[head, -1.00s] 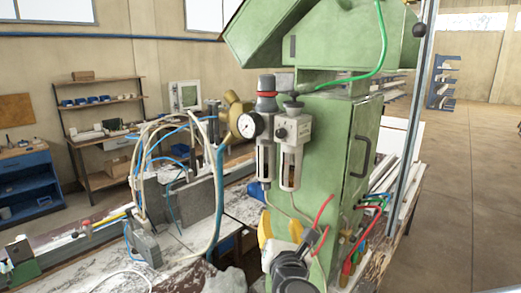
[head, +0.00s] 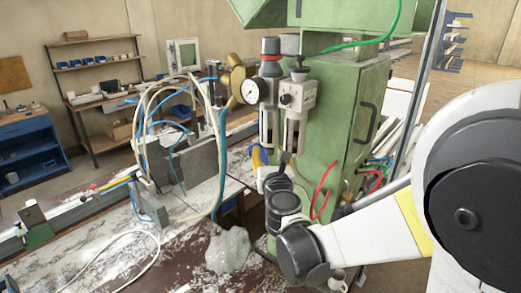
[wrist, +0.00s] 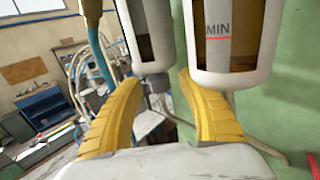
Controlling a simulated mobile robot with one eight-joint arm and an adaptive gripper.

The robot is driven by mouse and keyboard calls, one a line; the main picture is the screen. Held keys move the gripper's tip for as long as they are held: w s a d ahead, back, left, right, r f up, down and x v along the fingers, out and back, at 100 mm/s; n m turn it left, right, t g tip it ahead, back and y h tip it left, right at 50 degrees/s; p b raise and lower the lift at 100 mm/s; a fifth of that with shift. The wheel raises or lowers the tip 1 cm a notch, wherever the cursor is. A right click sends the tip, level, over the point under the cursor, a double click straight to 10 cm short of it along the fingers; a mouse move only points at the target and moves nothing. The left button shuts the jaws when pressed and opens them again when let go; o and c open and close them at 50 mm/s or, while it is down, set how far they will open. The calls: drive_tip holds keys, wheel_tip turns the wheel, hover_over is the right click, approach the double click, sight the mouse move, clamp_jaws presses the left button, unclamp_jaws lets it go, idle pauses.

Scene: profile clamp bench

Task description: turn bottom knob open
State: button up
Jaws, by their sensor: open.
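An air filter-regulator unit hangs on the green machine column, with a pressure gauge (head: 250,90) and a red-banded top knob (head: 271,47). Below it are two clear-windowed bowls, a left bowl (wrist: 147,35) and a right bowl (wrist: 225,40) marked MIN. My gripper (wrist: 161,80) is open just under the bowls, its yellow fingers pointing up. The left bowl's dark lower end (wrist: 156,84) shows between the fingertips, apparently untouched. The right finger is close under the right bowl. In the head view, my gripper (head: 268,160) is partly hidden. I cannot clearly make out a bottom knob.
A blue hose (head: 219,150) and looped cables stand left of the unit. Red tubes (head: 322,190) bend from the column beside my wrist. A grey lump (head: 228,250) lies on the messy bench below. The green column (head: 345,130) is close on the right.

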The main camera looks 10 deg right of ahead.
drive_tip(key=shift+c, duration=0.4)
clamp_jaws()
drive_tip(key=shift+a+m+h, duration=0.1)
drive_tip(key=shift+m+h, duration=0.2)
drive_tip(key=shift+h, duration=0.2)
drive_tip(key=m+h+b, duration=0.1)
drive_tip(key=h, duration=0.1)
drive_tip(key=m+g+h+b, duration=0.1)
drive_tip(key=h, duration=0.1)
drive_tip(key=shift+f+m+g, duration=0.15)
drive_tip(key=shift+m+g, duration=0.15)
drive_tip(key=shift+m, duration=0.1)
drive_tip(key=m+g+h+b, duration=0.2)
drive_tip(key=m+g+h, duration=0.2)
drive_tip(key=h, duration=0.1)
drive_tip(key=shift+w+m+h, duration=0.1)
drive_tip(key=shift+m+h, duration=0.2)
drive_tip(key=shift+h, duration=0.1)
drive_tip(key=m+g+h, duration=0.1)
drive_tip(key=m+g, duration=0.1)
drive_tip(key=g, duration=0.1)
drive_tip(key=m+g+h+b, duration=0.1)
drive_tip(key=m+g+h, duration=0.1)
drive_tip(key=g, duration=0.1)
drive_tip(key=shift+m+g+h+b, duration=0.3)
drive_tip(key=shift+m+g+h, duration=0.3)
drive_tip(key=shift+m+g, duration=0.95)
drive_tip(key=shift+g, duration=0.75)
